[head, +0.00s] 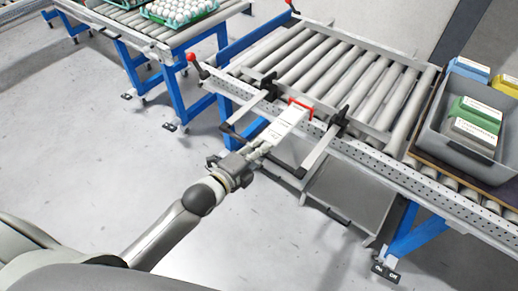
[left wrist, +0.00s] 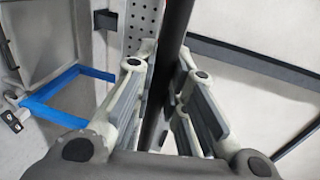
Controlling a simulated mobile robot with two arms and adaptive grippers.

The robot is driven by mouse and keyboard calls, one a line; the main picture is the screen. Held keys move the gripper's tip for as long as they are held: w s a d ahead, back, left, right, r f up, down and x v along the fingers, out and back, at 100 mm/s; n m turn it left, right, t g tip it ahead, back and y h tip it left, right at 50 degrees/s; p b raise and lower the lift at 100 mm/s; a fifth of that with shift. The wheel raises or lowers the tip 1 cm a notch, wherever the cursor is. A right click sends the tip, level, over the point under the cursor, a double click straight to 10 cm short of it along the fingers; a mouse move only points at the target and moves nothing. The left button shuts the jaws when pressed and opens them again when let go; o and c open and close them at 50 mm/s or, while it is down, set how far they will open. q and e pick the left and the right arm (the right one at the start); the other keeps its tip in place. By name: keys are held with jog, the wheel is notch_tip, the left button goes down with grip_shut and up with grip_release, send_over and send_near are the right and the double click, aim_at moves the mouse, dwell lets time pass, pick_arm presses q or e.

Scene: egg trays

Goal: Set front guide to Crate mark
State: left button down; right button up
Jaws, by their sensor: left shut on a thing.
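The front guide (head: 310,108) is a long grey rail along the near side of the roller conveyor. Two rods run from it through black clamps to a dark handle bar (head: 285,168) outside the frame. A white plate (head: 286,124) with a red frame lies between the rods, partly behind the gripper. Its writing is too small to read, and I cannot tell which mark is Crate. My right gripper is not in view.
A grey crate (head: 453,128) with coloured boxes stands at the right on the conveyor. A perforated side beam (head: 385,169) runs along the near edge. A green egg tray (head: 180,14) sits on another conveyor at the back left. The floor at left is clear.

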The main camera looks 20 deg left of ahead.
aim_at(275, 133)
pick_arm(q)
jog(key=x, duration=0.2)
jog(key=r+x, duration=0.1)
jog(key=x, duration=0.5)
jog(key=shift+w+d+r, duration=0.1)
jog(key=shift+w+r, duration=0.15)
jog(key=shift+w, duration=0.05)
jog(key=c, duration=1.5)
grip_release()
jog(key=shift+o, duration=0.2)
jog(key=v, duration=1.2)
